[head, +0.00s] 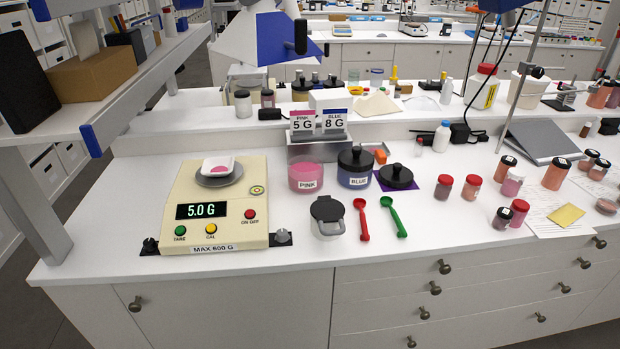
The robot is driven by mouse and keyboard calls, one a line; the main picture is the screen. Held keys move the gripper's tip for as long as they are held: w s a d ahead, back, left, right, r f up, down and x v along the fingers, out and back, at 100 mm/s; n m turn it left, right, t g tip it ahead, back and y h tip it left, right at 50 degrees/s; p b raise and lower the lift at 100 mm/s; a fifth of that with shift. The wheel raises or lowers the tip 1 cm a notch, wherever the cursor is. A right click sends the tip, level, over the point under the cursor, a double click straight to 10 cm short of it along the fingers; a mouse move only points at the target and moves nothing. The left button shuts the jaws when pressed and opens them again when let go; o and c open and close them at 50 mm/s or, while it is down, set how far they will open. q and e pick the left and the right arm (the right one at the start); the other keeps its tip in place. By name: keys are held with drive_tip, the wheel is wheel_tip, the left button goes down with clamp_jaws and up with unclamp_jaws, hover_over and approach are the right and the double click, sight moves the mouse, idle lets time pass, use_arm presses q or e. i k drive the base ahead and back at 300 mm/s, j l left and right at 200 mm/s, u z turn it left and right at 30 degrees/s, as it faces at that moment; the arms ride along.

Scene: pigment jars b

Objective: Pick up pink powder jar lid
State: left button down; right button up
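A black round lid with a knob (396,177) lies on a small purple mat (413,187), right of the jars. The pink powder jar (306,177) stands open, with pink powder inside and a PINK label. The blue powder jar (355,168) stands beside it, labelled BLUE, with a black knobbed lid on. The loose lid is apart from the pink jar, with the blue jar between them. Neither of my grippers shows in the head view.
A scale (215,205) reading 5.0 G, with pink powder in a white dish, stands left. A black-lidded container (328,217), red spoon (362,219) and green spoon (393,216) lie in front of the jars. Several small jars crowd the right. A shelf (110,75) overhangs left.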

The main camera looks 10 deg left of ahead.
sight(397, 176)
drive_tip(key=i+l+u, duration=0.1)
drive_tip(key=l+u, duration=0.15)
drive_tip(key=u, duration=0.15)
drive_tip(key=l+u, duration=0.2)
drive_tip(key=u, duration=0.15)
drive_tip(key=i+l+u, duration=0.1)
drive_tip(key=l+u, duration=0.45)
drive_tip(key=u, duration=0.2)
